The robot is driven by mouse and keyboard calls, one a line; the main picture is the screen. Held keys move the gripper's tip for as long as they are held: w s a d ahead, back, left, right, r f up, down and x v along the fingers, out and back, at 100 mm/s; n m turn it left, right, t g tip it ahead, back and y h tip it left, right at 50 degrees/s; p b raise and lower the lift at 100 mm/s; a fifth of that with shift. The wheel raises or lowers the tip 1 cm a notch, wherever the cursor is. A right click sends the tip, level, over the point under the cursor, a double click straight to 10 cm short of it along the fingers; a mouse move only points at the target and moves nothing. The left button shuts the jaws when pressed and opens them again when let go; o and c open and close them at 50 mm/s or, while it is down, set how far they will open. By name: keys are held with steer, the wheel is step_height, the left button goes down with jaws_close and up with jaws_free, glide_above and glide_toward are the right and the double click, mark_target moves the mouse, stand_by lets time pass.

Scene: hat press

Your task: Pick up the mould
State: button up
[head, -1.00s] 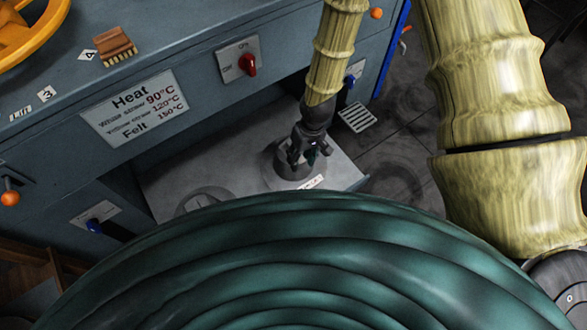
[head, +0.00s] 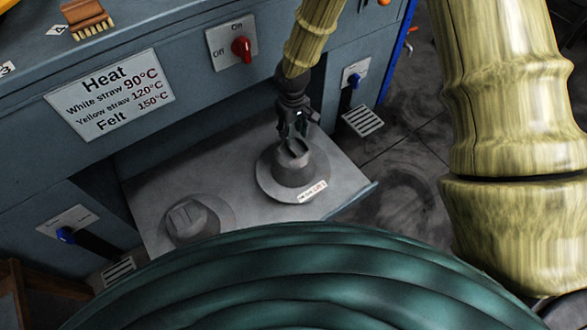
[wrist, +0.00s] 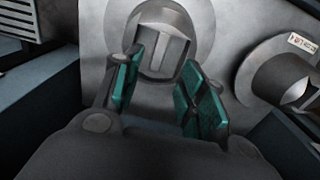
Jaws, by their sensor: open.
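Two grey hat-shaped moulds rest on a pale metal shelf (head: 345,170). The right mould (head: 293,172) has a round brim, a ridged crown and a white label on its brim. The left mould (head: 190,215) is partly hidden by my teal body. My gripper (head: 293,134) is open and empty, just above and behind the right mould's crown. In the wrist view that mould (wrist: 160,28) shows past the tips of my two teal-padded fingers (wrist: 155,88). The other mould (wrist: 282,80) is at the right there, with its label showing. Contact with the mould is not visible.
The blue-grey press cabinet (head: 215,110) rises behind the shelf, with a red knob (head: 241,50) and a heat sign (head: 110,95). A blue-handled lever (head: 66,235) sticks out at the left. Dark floor (head: 400,170) is open right of the shelf.

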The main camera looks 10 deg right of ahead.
mark_target(293, 148)
step_height(293, 148, down, 10)
steer(key=b, duration=0.3)
steer(key=shift+d+r, duration=0.1)
jaws_close()
steer(key=shift+r, duration=0.1)
